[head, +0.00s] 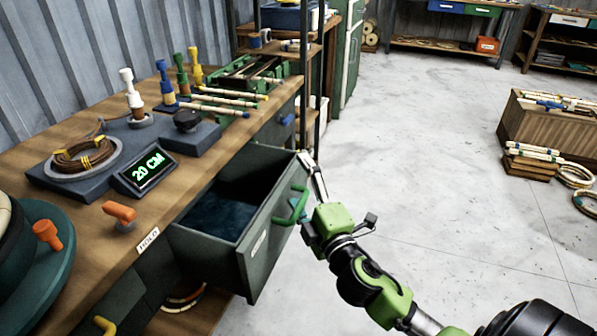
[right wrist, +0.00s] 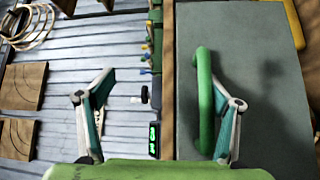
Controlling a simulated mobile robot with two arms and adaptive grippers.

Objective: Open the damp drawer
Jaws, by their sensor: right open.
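The grey-green drawer (head: 268,240) under the workbench is pulled well out, with dark blue material (head: 215,215) inside. Its front has a green bar handle (head: 292,207) and a small label too small to read. My right gripper (head: 303,195) is open at the drawer front. In the right wrist view the handle (right wrist: 204,105) stands between my spread fingers (right wrist: 162,78), close to the right finger; contact cannot be told. My left gripper is not in view.
The workbench (head: 75,225) holds a rattan coil (head: 84,155), a "20 CM" display (head: 147,172), coloured pegs and an orange knob (head: 120,213). A yellow handle (head: 104,325) sits below the bench edge. A wooden crate (head: 545,130) stands right. The floor between is clear.

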